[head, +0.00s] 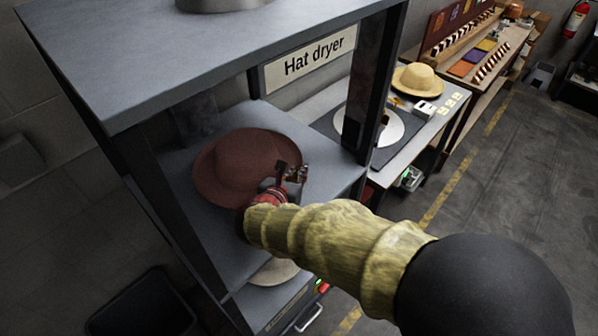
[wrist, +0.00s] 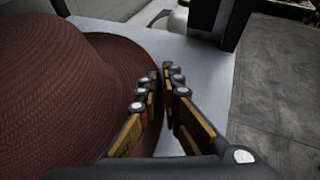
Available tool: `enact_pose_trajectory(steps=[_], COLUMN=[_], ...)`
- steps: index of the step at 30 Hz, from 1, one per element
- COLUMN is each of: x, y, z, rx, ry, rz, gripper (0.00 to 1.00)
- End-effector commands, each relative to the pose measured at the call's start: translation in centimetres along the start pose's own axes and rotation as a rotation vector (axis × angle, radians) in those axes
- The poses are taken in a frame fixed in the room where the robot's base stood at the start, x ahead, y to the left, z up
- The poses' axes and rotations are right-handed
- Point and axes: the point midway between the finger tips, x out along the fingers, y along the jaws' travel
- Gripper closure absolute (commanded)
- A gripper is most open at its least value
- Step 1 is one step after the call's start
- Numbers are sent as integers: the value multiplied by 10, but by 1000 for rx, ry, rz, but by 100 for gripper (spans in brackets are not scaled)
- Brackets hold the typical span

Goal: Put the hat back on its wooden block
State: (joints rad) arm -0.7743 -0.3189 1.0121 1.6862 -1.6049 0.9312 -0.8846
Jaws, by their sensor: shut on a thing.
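The hat (head: 243,163) is dark red-brown with a round crown and a wide brim. It is on the grey shelf (head: 330,170) of the frame signed "Hat dryer", or just above it; I cannot tell which. My gripper (head: 288,176) is at the right side of its brim. In the wrist view the hat (wrist: 60,75) fills the left side, and the fingers of my gripper (wrist: 165,75) are closed on the brim's edge. No wooden block can be made out; the underside of the hat is hidden.
Dark posts (head: 377,80) and a grey top panel (head: 200,50) frame the shelf. A pale round object (head: 275,271) shows below it, partly hidden by my arm. A straw hat (head: 418,80) and a round light plate (head: 385,127) are on a bench to the right.

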Motion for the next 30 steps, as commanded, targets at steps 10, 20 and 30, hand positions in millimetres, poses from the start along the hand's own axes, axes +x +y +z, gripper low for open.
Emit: enact_pose_trajectory(steps=[10, 20, 30], x=[1, 1, -17], y=[0, 0, 1], z=[-2, -2, -2], rx=[1, 0, 0], ry=[0, 0, -1], rz=[0, 0, 3], gripper=[83, 72, 72])
